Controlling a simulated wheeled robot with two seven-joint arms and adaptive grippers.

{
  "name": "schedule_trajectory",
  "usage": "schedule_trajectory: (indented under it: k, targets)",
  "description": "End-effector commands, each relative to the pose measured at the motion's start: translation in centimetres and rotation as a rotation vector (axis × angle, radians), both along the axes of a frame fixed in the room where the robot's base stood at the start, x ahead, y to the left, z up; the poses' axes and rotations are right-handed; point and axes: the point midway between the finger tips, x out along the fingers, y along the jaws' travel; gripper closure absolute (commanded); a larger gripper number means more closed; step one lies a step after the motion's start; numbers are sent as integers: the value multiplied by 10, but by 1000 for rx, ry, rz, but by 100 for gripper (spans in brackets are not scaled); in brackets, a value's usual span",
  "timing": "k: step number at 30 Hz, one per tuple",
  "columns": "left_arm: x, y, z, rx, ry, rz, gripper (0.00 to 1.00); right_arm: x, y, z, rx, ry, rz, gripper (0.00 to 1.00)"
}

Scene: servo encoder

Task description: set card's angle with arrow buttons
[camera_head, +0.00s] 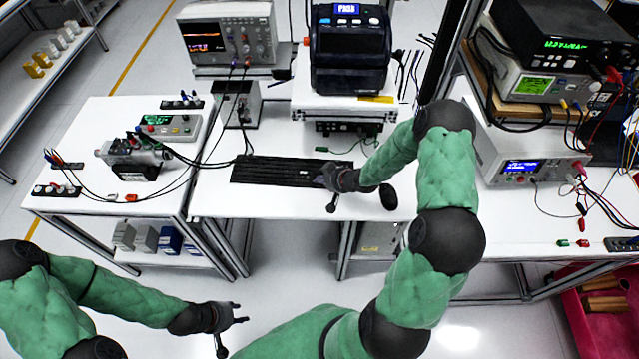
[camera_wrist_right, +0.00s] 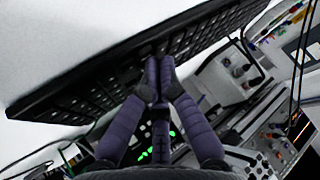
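A black keyboard (camera_head: 285,171) lies on the middle table; its arrow keys are too small to make out. My right gripper (camera_head: 333,180) is at the keyboard's right end. In the right wrist view its fingertips (camera_wrist_right: 159,66) are together, with nothing seen between them, pointing at the keyboard keys (camera_wrist_right: 125,65); I cannot tell whether they touch. My left gripper (camera_head: 240,313) is low at the front, away from the tables, with its fingers apart and empty. I cannot identify a card; a black machine (camera_head: 349,52) with a small lit blue display stands behind the keyboard.
A black mouse (camera_head: 388,196) lies right of my right gripper. An oscilloscope (camera_head: 228,40) stands at the back. The left table holds a motor-like unit (camera_head: 135,153) and a green-display box (camera_head: 170,125) with cables. Stacked instruments (camera_head: 545,85) stand at right. White tabletop before the keyboard is clear.

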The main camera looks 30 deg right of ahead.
Motion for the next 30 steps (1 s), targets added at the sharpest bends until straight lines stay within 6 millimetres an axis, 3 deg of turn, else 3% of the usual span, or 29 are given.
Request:
schedule_trajectory:
  k: [20,30]
  targets:
    - [0,0,-2,0,0,0,60,0,0,-4,1,1,0,100]
    - [0,0,10,0,0,0,60,0,0,9,0,0,0,100]
